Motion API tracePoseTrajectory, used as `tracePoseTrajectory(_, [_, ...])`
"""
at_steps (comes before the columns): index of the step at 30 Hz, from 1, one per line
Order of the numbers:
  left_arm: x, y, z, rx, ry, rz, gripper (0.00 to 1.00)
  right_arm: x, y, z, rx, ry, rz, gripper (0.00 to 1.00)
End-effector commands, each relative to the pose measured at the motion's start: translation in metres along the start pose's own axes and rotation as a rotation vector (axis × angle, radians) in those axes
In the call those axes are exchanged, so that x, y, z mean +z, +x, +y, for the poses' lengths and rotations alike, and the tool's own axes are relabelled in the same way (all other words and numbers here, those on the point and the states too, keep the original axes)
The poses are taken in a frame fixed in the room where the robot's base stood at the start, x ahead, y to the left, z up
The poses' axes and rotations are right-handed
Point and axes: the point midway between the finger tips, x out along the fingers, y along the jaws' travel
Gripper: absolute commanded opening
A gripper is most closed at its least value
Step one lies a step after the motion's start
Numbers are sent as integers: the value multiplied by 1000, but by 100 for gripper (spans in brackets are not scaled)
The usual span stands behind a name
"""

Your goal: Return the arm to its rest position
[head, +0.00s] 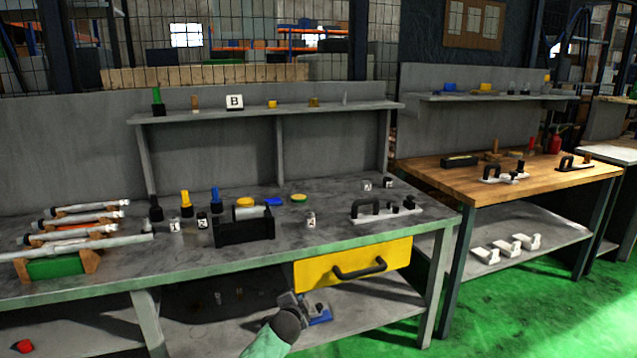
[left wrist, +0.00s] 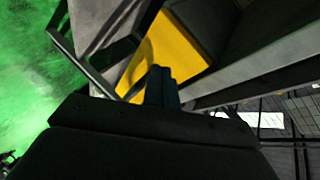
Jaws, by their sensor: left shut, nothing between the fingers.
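My left arm comes in at the bottom middle of the head view, with a pale green link and a dark joint. My left gripper (head: 304,305) is in front of the bench, below the yellow drawer (head: 318,272) and its black handle (head: 359,270). In the left wrist view the two dark fingers (left wrist: 161,84) are together and empty. I cannot tell the exact gap to the drawer. My right gripper is not in view.
The grey workbench (head: 330,232) carries a black holder (head: 243,229), a black-handled fixture (head: 385,209) and several small parts. A lower shelf (head: 365,298) runs under the drawer. A wooden-topped table (head: 440,178) stands to the right. The green floor (head: 560,310) is clear at the right.

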Motion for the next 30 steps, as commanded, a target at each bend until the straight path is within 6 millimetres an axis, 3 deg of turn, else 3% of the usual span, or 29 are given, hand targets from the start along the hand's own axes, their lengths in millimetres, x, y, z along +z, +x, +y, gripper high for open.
tracePoseTrajectory(5, [-15, -44, -35, 37, -217, -98, 0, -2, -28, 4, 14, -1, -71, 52])
tracePoseTrajectory(10, [-16, -104, -38, 109, -426, -201, 0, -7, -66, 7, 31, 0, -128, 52])
tracePoseTrajectory(21, [12, -253, 11, 301, -733, -405, 0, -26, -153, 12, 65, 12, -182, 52])
tracePoseTrajectory(30, [36, -352, 50, 408, -843, -493, 0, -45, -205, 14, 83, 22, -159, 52])
